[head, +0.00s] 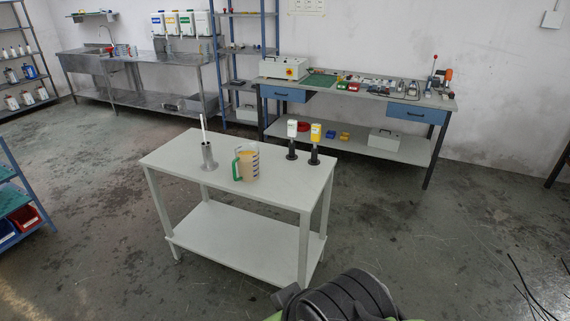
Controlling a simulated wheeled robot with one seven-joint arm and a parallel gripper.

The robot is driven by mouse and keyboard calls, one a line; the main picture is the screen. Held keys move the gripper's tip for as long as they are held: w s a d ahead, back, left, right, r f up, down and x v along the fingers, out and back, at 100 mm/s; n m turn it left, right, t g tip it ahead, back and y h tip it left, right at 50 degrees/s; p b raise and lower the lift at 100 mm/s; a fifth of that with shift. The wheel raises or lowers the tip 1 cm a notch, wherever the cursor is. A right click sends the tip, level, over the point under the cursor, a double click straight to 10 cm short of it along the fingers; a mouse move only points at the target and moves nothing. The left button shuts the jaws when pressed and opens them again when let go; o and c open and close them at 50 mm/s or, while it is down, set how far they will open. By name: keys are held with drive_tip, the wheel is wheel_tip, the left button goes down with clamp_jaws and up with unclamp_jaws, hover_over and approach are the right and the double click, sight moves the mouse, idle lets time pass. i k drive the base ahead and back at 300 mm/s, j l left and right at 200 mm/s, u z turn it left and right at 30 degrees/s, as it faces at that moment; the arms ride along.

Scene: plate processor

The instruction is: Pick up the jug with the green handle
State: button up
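The jug (250,167) stands upright on the white table in the middle of the head view. It is clear, holds a yellowish-orange liquid and has dark marks on its side. Its green handle (236,168) faces left. The table's top (190,147) is pale and flat. A dark, rounded part of my own arm (345,297) shows at the bottom edge, in front of the table and well apart from the jug. My gripper's fingers do not show.
Left of the jug stands a grey metal cylinder (209,156) with a white rod upright in it. To its right, two dark stands hold a white-topped item (292,129) and a yellow-labelled one (315,132). A cluttered workbench (440,101) stands behind. The table's front right is clear.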

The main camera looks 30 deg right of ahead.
sight(245, 166)
drive_tip(key=z, duration=0.55)
drive_tip(key=i+u, duration=0.25)
drive_tip(key=i, duration=0.2)
drive_tip(key=i+u, duration=0.25)
drive_tip(key=i, duration=0.2)
drive_tip(key=i+l+u, duration=0.15)
drive_tip(key=i+u, duration=0.15)
drive_tip(key=i, duration=0.15)
drive_tip(key=i+l+u, duration=0.25)
drive_tip(key=i, duration=0.15)
